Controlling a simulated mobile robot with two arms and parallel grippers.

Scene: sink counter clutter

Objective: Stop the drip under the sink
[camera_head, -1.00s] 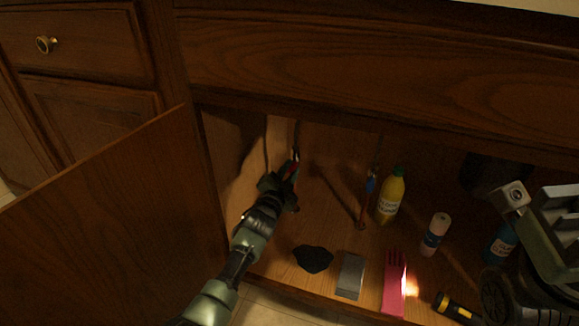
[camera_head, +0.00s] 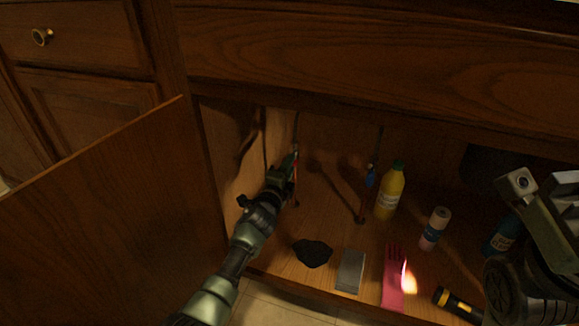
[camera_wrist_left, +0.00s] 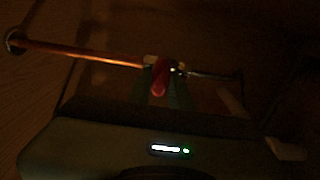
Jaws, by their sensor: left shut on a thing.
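A copper pipe (camera_wrist_left: 85,53) with a red valve handle (camera_wrist_left: 160,76) crosses the left wrist view. The handle sits between the fingers of my left gripper (camera_wrist_left: 162,90), which is shut on it. In the head view my left gripper (camera_head: 288,172) reaches to the left supply pipe (camera_head: 296,140) inside the cabinet and mostly hides the red handle. A second pipe with a blue valve handle (camera_head: 371,178) stands to its right. My right arm shows at the right edge, but I see no right fingertips. No drip can be made out.
On the cabinet floor are a yellow bottle (camera_head: 390,193), a white and pink can (camera_head: 435,229), a black cloth-like item (camera_head: 312,254), a grey block (camera_head: 350,271), pink gloves (camera_head: 391,277), a flashlight (camera_head: 457,304) and a blue bottle (camera_head: 503,236). The open door (camera_head: 105,220) flanks my left arm.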

